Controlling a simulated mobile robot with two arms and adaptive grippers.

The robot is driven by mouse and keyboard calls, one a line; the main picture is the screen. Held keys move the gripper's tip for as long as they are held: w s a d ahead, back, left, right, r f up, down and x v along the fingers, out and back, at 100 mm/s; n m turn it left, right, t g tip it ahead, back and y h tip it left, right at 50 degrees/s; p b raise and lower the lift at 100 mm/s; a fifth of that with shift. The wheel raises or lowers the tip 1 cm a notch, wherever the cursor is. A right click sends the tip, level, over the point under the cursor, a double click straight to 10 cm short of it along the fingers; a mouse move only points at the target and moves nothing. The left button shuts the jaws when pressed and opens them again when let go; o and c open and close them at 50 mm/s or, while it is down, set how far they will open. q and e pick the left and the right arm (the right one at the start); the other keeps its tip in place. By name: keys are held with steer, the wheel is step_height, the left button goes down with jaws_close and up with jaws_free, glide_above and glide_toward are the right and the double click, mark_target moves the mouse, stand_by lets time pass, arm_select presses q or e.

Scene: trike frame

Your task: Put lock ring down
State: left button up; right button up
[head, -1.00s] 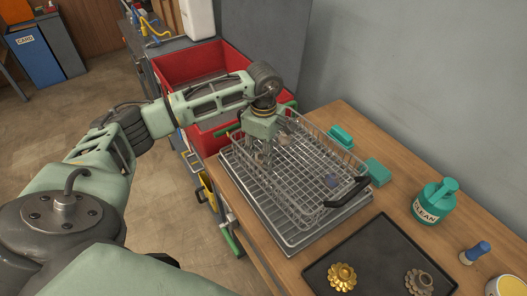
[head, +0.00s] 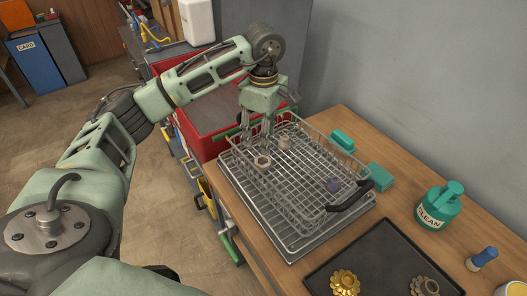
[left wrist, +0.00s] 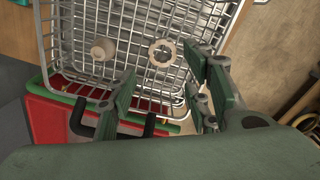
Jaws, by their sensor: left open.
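The lock ring (head: 263,162), a small beige ring with notches, lies flat in the wire basket (head: 300,207). In the left wrist view the lock ring (left wrist: 162,53) shows its open centre, on the basket's wire floor. My left gripper (head: 257,138) is above the basket's far left end, pointing down. Its fingers are spread and empty, apart from the lock ring. My right gripper is in neither view.
A black tray (head: 385,262) with gold and brown parts lies in front. A red bin (head: 212,107) is behind, a green CLEAN bottle (head: 437,205) to the right.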

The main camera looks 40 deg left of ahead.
arm_select(q)
steer(key=shift+r, duration=1.8)
